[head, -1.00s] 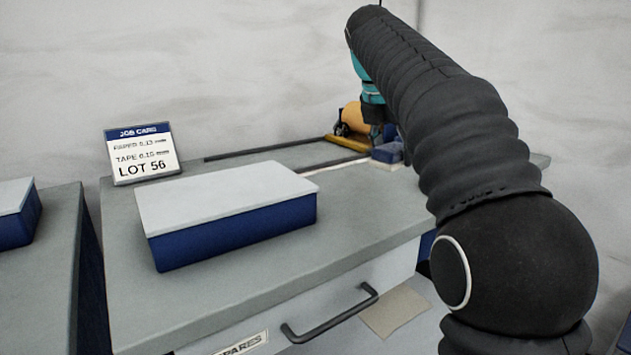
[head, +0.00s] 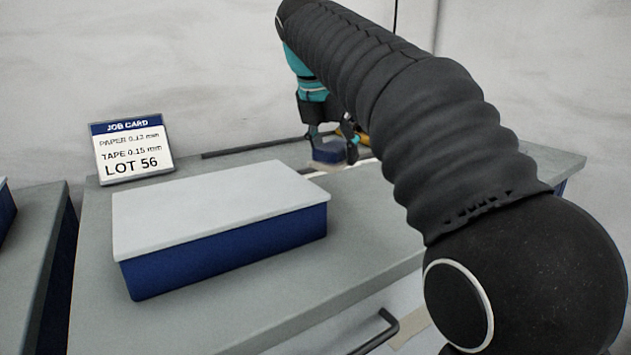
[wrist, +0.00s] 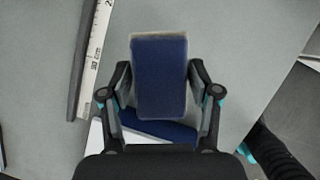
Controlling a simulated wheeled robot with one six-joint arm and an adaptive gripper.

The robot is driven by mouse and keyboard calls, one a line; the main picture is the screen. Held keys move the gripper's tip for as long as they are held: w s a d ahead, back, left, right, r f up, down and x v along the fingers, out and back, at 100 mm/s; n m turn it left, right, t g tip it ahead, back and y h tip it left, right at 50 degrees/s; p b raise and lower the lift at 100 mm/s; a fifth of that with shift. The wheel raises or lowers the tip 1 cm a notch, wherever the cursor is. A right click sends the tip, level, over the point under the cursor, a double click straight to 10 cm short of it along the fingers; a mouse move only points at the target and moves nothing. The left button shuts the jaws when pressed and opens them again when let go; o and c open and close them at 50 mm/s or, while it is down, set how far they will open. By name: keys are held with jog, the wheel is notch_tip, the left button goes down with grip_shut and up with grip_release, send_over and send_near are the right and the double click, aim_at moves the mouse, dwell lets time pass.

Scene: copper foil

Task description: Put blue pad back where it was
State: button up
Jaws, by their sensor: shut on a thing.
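The blue pad (head: 328,152) is a small block with a blue top and a pale bottom layer, near the back of the grey worktop. It also shows in the wrist view (wrist: 160,75), upper middle. My gripper (head: 333,140) is shut on it, with a finger at each side (wrist: 160,92). I cannot tell whether the pad touches the worktop or hangs just above it. Its underside is hidden.
A blue box with a white lid (head: 220,205) fills the left front of the worktop (head: 375,215). A job card (head: 132,150) stands behind it. A dark bar (head: 250,149) and a ruler (wrist: 95,55) lie at the back. The worktop right of the box is bare.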

aim_at(315, 159)
jog(key=a+f, duration=0.1)
jog(key=w+a+f, duration=0.1)
jog(key=a, duration=0.1)
jog(key=shift+a+f, duration=0.2)
jog(key=shift+f+b, duration=0.8)
jog(key=shift+f, duration=1.05)
jog(key=shift+f, duration=0.1)
jog(key=o, duration=1.1)
jog(key=p+v, duration=0.3)
jog(key=v, duration=0.9)
jog(key=shift+d, duration=0.1)
